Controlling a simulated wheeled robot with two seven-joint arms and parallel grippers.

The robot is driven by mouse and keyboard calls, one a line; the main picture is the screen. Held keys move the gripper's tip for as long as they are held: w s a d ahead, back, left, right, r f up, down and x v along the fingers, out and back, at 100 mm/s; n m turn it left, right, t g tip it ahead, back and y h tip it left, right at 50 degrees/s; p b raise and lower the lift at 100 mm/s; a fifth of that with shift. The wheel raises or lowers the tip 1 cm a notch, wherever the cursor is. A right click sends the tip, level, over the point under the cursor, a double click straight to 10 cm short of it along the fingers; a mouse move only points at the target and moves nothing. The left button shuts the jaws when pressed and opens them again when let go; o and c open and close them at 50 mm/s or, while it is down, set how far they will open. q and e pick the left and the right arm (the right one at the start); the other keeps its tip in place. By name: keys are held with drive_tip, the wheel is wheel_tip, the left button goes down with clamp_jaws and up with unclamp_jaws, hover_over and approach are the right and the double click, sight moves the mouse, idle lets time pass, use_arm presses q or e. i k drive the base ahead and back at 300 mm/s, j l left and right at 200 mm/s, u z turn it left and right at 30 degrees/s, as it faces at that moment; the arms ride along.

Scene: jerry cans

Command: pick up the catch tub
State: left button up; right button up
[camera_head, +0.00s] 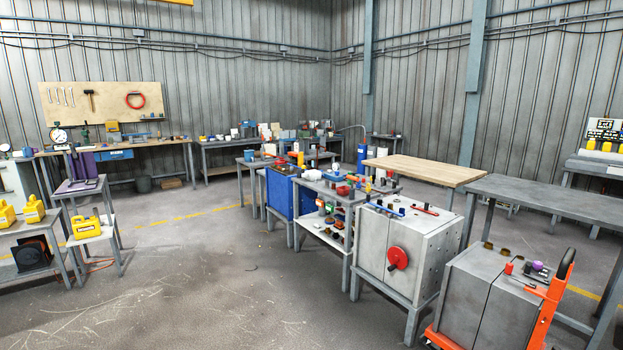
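Neither of my grippers shows in the head view. I cannot make out with certainty which thing is the catch tub. A dark grey round bin (143,184) stands on the floor under the far workbench. Yellow jerry cans stand at the left: one (86,228) on a small low table (92,239), and others, including one can (33,209), on a grey table at the left edge.
Grey concrete floor (190,290) is open in the middle and foreground. A metal cabinet with a red handwheel (397,258) stands right of centre. An orange hand truck (553,300) stands at the lower right. A wooden-topped table (425,168) is behind.

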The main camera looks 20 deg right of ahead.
sight(310, 175)
drive_tip(key=i+z, duration=0.1)
drive_tip(key=i, duration=1.2)
drive_tip(key=i+z, duration=0.15)
drive_tip(key=i, duration=0.5)
drive_tip(key=i+j+z, duration=0.1)
drive_tip(key=i, duration=0.55)
drive_tip(key=i+j, duration=0.15)
drive_tip(key=i, duration=0.5)
drive_tip(key=i+j+z, duration=0.15)
drive_tip(key=i, duration=0.5)
